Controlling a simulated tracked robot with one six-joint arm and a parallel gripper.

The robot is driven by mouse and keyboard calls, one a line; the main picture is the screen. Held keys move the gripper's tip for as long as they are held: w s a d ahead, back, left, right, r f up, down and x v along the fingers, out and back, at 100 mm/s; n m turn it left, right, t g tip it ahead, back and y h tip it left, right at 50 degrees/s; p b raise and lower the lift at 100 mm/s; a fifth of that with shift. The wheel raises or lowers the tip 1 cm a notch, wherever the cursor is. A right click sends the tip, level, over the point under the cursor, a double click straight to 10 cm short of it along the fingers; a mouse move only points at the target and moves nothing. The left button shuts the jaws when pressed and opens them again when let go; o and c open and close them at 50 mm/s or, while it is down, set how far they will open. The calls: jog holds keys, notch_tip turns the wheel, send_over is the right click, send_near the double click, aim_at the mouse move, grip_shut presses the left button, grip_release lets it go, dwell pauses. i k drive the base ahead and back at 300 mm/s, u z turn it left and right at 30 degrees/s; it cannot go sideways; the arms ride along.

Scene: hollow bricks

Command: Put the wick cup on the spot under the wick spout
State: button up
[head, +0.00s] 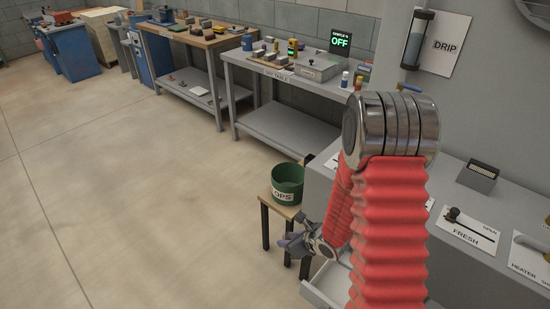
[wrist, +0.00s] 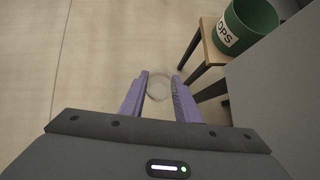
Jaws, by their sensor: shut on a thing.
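My gripper (wrist: 160,80) has purple fingers on either side of a clear round cup (wrist: 160,92), probably the wick cup, and is shut on it. Only its pale rim and see-through body show, with the floor behind. In the head view my gripper (head: 288,244) is low, beside the small wooden stool and in front of the grey bench. The cup cannot be made out there. I cannot pick out the wick spout or the spot under it in either view; my red arm hides part of the bench.
A green SLOPS bucket (head: 287,182) stands on the wooden stool (head: 284,210); it also shows in the wrist view (wrist: 250,22). The bench at right holds a FRESH card (head: 468,233) and a dark box (head: 479,176). Open floor (head: 130,200) lies to the left.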

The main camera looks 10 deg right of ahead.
aim_at(238, 53)
jog(key=k, duration=0.6)
jog(key=u, duration=0.3)
jog(key=i, duration=1.35)
jog(key=u, duration=0.55)
jog(key=i, duration=2.5)
jog(key=z, duration=0.1)
